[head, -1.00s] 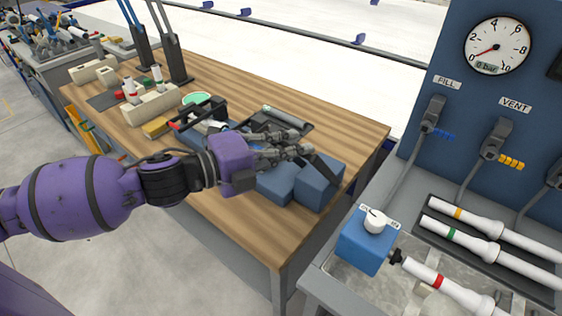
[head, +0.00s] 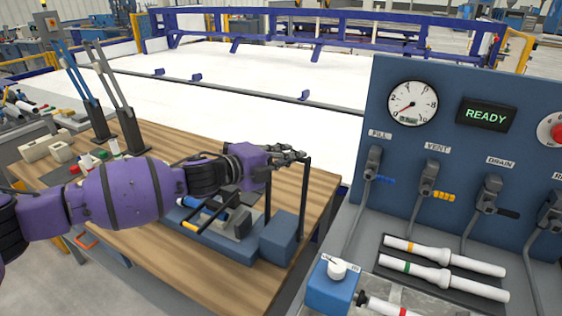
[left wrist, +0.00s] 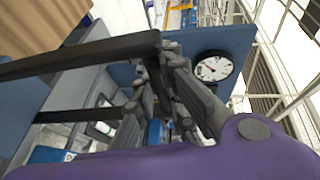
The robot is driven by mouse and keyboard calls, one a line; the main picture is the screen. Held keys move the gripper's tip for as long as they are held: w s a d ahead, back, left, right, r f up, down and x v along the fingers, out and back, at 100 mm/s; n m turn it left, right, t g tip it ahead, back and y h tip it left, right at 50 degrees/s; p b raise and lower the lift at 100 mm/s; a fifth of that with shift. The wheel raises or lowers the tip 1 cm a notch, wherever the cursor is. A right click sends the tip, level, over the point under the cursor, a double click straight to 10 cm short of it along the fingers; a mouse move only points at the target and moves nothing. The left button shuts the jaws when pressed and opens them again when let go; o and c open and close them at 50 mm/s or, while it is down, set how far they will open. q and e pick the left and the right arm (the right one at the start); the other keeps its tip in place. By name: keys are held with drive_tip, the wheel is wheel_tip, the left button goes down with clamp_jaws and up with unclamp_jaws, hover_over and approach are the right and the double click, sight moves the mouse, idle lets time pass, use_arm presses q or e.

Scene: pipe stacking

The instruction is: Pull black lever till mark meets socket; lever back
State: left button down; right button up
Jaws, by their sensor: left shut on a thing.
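The black lever (head: 302,190) is a U-shaped bar with two posts, standing about upright from the blue block (head: 281,238) at the right end of the bench-top puller. My left gripper (head: 288,156) is shut on the lever's top bar. In the left wrist view the lever's dark bars (left wrist: 85,57) run in from the left to the fingers (left wrist: 168,88). The puller's long blue base (head: 225,246) lies on the wooden bench, partly hidden by my arm. I cannot make out the pipe's mark or the socket. My right gripper is not in view.
The wooden bench (head: 165,268) is clear along its front. At right, a blue panel carries a gauge (head: 411,103), a READY display (head: 487,115) and several valve levers. White pipes (head: 450,257) lie in a dark tray below it. Tall lever tools (head: 118,97) stand at the back left.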

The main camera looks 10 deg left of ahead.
use_arm(q)
drive_tip(key=shift+w+d+r+p, duration=0.15)
drive_tip(key=shift+w, duration=0.3)
drive_tip(key=shift+w+d+r+p, duration=0.1)
drive_tip(key=shift+w+d+p, duration=0.05)
drive_tip(key=shift+w, duration=0.3)
drive_tip(key=c, duration=1.9)
unclamp_jaws()
drive_tip(key=shift+c, duration=0.2)
drive_tip(key=shift+o, duration=0.6)
drive_tip(key=shift+f, duration=0.25)
drive_tip(key=v, duration=1.2)
drive_tip(key=shift+r, duration=0.4)
